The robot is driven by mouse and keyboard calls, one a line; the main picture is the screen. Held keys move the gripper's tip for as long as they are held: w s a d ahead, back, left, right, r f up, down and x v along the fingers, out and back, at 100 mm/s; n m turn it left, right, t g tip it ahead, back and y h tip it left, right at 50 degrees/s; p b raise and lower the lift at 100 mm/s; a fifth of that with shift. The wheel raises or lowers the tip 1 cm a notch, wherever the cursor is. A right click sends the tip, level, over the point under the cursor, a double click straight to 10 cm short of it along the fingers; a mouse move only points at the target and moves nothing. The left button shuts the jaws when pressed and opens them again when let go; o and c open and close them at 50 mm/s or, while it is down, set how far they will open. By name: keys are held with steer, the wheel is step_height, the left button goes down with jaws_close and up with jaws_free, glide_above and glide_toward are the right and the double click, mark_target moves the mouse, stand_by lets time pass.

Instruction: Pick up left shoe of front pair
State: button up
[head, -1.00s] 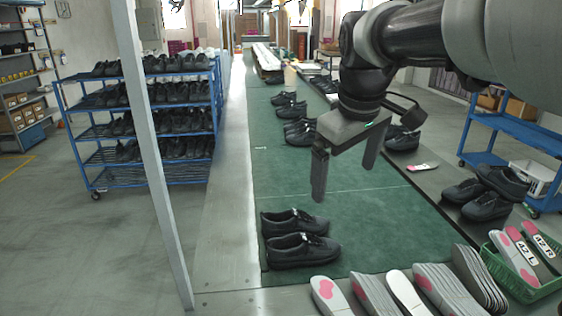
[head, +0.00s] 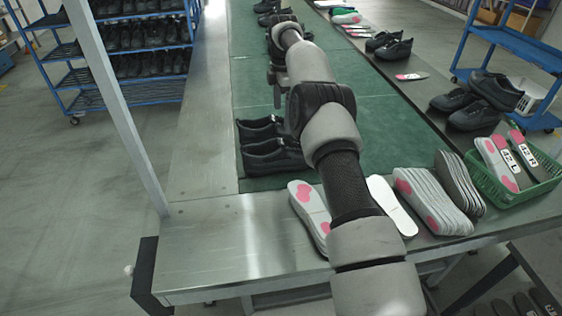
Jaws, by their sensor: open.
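The front pair of black shoes lies on the green mat (head: 370,145) near its front edge, heels to the left. The farther shoe (head: 257,130), the left one by its direction, sits close beside the nearer shoe (head: 272,156). My arm crosses in front and hides the toes of both. My gripper (head: 275,82) is largely hidden by my arm; only dark finger parts show beyond the pair, and it is open. I see no shoe in it. Another dark shoe (head: 275,18) shows farther along the mat, partly covered by my wrist.
Insoles (head: 432,198) stand in stacks along the metal front edge (head: 230,240). A green basket (head: 505,195) holds labelled insoles at the right. Black shoes (head: 478,98) lie on the right strip. A blue shoe rack (head: 125,60) stands left, behind a grey post (head: 118,110).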

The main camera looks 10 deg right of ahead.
step_height(320, 180, down, 16)
steer(key=b, duration=0.3)
steer(key=shift+a+f+b, duration=0.1)
steer(key=shift+f+b, duration=0.1)
steer(key=shift+b, duration=0.15)
steer(key=shift+r, duration=0.1)
steer(key=c, duration=1.5)
